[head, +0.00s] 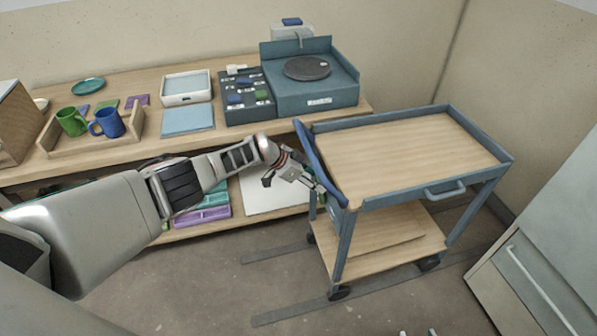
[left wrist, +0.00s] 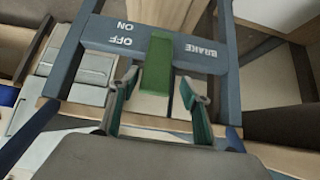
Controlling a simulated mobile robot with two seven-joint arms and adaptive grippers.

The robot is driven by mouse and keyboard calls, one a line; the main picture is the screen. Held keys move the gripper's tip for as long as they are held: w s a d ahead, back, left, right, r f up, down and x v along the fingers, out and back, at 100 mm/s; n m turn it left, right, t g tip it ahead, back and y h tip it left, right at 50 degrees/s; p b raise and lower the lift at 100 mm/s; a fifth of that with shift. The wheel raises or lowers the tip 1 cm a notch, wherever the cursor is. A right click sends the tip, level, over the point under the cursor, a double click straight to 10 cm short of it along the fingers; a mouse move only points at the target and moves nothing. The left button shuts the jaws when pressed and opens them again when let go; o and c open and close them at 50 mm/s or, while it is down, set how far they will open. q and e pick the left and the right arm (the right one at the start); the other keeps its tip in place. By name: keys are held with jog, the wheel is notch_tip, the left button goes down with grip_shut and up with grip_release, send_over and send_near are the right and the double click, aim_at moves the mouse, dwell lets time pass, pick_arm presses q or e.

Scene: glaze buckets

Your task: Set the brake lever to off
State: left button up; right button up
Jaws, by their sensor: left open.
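The cart (head: 352,195) stands right of the bench, with a dark blue handle bar (head: 318,160) at its left end. In the left wrist view the blue-grey brake plate (left wrist: 203,60) shows upside-down lettering: BRAKE, OFF and ON. The green brake lever (left wrist: 157,62) stands out from this plate beside the OFF lettering. My left gripper (head: 308,181) is at the cart's left end. In the left wrist view its open fingers (left wrist: 160,82) are on either side of the lever; I cannot tell whether they touch it. The lever is not discernible in the head view.
A pale cabinet (head: 550,235) stands at the right. Floor (head: 240,290) is open left of the cart.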

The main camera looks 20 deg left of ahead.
pick_arm(q)
jog(key=v, duration=1.1)
jog(key=shift+s, duration=0.3)
jog(key=shift+d, duration=0.1)
